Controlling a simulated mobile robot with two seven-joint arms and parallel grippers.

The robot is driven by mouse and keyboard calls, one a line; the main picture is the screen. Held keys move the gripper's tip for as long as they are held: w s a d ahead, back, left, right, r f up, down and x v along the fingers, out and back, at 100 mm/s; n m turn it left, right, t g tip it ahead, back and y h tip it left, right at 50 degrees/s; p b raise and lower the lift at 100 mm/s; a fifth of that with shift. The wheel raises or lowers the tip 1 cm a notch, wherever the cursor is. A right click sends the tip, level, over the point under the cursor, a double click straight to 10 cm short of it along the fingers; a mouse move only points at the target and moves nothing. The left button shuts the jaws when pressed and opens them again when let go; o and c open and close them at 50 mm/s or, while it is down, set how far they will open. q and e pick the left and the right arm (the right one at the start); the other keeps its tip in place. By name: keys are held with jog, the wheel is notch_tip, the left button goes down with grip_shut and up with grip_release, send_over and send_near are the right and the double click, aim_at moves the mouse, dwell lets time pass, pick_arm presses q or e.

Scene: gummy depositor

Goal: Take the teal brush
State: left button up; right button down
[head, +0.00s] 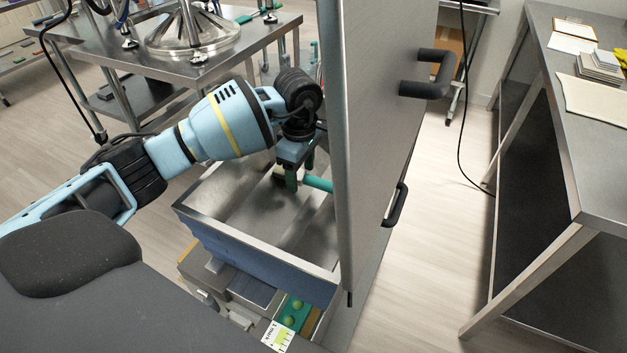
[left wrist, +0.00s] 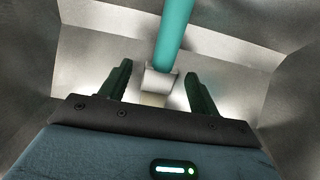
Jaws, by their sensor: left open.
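The teal brush (head: 318,183) lies inside a metal bin (head: 240,239), partly hidden by my left gripper and a tall metal panel. In the left wrist view the brush's teal handle (left wrist: 174,42) runs up from a pale collar (left wrist: 159,83). My left gripper (head: 291,182) points down into the bin at the brush. In the left wrist view the left gripper (left wrist: 158,82) is open, with one dark green finger on each side of the pale collar. Gaps show between collar and fingers. My right gripper is not in view.
The tall metal panel (head: 366,120) with black handles stands right beside the bin. A steel table (head: 95,50) with a round metal base is behind. Another steel table (head: 590,160) stands at the right. A teal tray (head: 292,312) with round pieces sits below the bin.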

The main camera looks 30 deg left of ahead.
aim_at(301, 175)
pick_arm(q)
jog(key=c, duration=1.1)
notch_tip(301, 175, up, 18)
jog(key=shift+p, duration=0.35)
jog(key=o, duration=0.4)
grip_shut()
